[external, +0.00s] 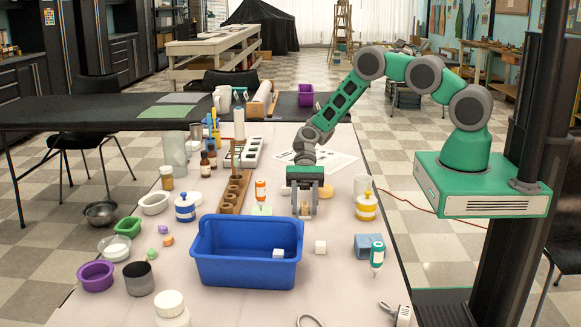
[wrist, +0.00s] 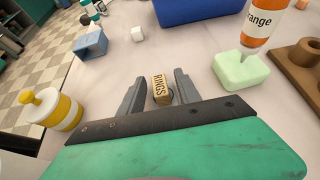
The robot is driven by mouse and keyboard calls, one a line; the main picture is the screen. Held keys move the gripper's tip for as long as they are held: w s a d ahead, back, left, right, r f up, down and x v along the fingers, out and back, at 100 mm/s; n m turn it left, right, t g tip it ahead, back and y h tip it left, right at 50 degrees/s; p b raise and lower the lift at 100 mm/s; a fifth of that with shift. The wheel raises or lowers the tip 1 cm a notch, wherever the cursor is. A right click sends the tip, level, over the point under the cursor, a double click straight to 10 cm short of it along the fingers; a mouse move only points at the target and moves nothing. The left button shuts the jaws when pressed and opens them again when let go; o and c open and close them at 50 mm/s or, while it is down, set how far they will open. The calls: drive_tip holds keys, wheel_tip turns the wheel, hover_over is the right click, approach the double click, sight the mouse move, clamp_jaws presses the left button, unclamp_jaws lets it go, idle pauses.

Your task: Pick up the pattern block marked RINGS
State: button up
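The pattern block marked RINGS (wrist: 159,88) is a small tan block with dark lettering, on the pale tabletop in the wrist view. My gripper (wrist: 158,76) points down, with one grey finger on each side of the block. Narrow gaps seem to show between the fingers and the block, so the gripper looks open around it. In the external view my gripper (external: 304,210) is low over the middle of the table. The block is mostly hidden there between the fingers.
A blue bin (external: 245,272) stands in front. An orange-labelled bottle (wrist: 266,22), pale green block (wrist: 240,70) and wooden rack (wrist: 295,66) are close by. A yellow-and-white jar (external: 366,208) stands right. A white cube (external: 320,247) and blue holder (external: 367,247) lie nearer the front.

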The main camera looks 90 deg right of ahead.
clamp_jaws()
drive_tip(key=shift+r, duration=0.1)
idle(0.5)
